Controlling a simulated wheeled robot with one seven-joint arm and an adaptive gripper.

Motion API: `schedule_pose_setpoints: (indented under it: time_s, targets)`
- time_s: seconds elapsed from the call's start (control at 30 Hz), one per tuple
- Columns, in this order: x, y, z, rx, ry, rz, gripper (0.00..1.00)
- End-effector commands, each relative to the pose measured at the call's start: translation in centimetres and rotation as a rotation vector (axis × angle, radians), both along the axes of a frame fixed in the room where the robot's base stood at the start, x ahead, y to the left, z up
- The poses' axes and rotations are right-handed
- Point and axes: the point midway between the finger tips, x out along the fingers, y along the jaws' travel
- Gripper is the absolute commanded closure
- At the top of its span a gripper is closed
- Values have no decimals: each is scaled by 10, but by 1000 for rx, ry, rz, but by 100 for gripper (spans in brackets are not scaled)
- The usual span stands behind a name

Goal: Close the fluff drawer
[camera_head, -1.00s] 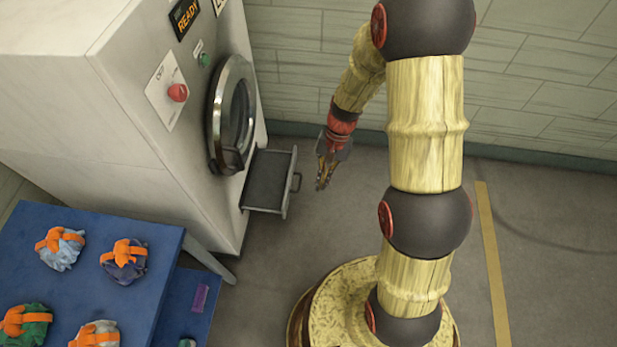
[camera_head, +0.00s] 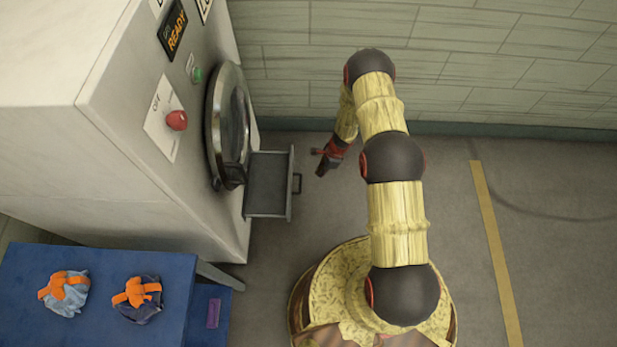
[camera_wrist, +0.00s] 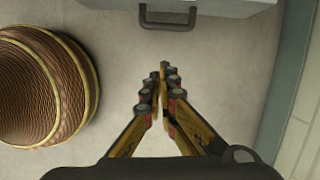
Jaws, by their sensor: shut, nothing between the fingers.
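The fluff drawer (camera_head: 268,185) is a grey shallow tray pulled out of the lower front of the white machine, below its round door. Its dark handle (camera_head: 297,184) is on the outer front face. My gripper (camera_head: 321,170) is shut and empty, to the right of the handle and apart from it. In the wrist view my gripper's fingertips (camera_wrist: 163,70) meet at a point, with the handle (camera_wrist: 167,17) ahead of them at the top edge and bare floor showing between. The drawer's front (camera_wrist: 230,4) shows only as a strip there.
The white machine (camera_head: 150,140) has a round door (camera_head: 228,125), a red button (camera_head: 177,120) and a green button (camera_head: 196,74). A blue table (camera_head: 100,262) with tied bags stands at lower left. The floor right of the drawer is clear. A wall runs behind.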

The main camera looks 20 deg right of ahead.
Motion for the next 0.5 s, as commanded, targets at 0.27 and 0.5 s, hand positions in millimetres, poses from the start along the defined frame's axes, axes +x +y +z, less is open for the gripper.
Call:
schedule_pose_setpoints:
  time_s: [0.27,0.5]
  targets:
    - [2,-7,-15,-29,12,-105,100]
    - [5,2,-58,-29,12,-102,100]
